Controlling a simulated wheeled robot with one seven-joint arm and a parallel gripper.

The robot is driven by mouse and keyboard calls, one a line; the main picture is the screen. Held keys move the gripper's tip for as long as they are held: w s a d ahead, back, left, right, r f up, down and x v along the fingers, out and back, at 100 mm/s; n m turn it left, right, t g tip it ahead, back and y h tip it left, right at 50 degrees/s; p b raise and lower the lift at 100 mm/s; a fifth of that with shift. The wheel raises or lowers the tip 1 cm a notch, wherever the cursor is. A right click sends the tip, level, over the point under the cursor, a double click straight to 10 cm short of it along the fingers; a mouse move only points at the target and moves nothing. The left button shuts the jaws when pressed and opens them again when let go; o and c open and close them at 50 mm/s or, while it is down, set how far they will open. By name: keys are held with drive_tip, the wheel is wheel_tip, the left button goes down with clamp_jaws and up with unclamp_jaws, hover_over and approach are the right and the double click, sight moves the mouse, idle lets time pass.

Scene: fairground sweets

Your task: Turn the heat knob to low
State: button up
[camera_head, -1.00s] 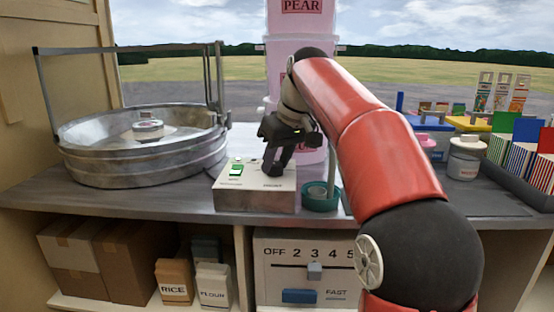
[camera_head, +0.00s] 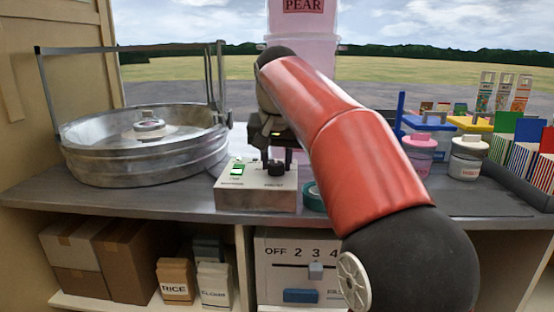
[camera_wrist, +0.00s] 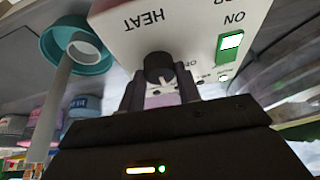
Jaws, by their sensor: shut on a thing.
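The control box (camera_head: 255,200) is pale, with a lit green switch (camera_head: 237,168) and a dark round heat knob (camera_head: 276,168) on its top. In the wrist view the knob (camera_wrist: 158,66) stands by the word HEAT, and the switch (camera_wrist: 230,44) is beside ON. My gripper (camera_head: 279,158) points down at the knob. In the wrist view its fingers (camera_wrist: 160,92) stand on either side of the knob, shut on it.
A large metal pan (camera_head: 140,165) with a spinner head stands left of the box. A teal ring holder (camera_head: 312,196) is close on the right, partly behind my arm; it also shows in the wrist view (camera_wrist: 78,44). Jars (camera_head: 466,157) and striped bags stand farther right.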

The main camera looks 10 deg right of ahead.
drive_tip(key=shift+m, duration=0.3)
drive_tip(key=o, duration=1)
drive_tip(key=shift+c, duration=0.2)
drive_tip(key=v, duration=0.7)
drive_tip(key=shift+r, duration=0.35)
drive_tip(key=shift+s+a, duration=0.1)
drive_tip(key=shift+s, duration=0.1)
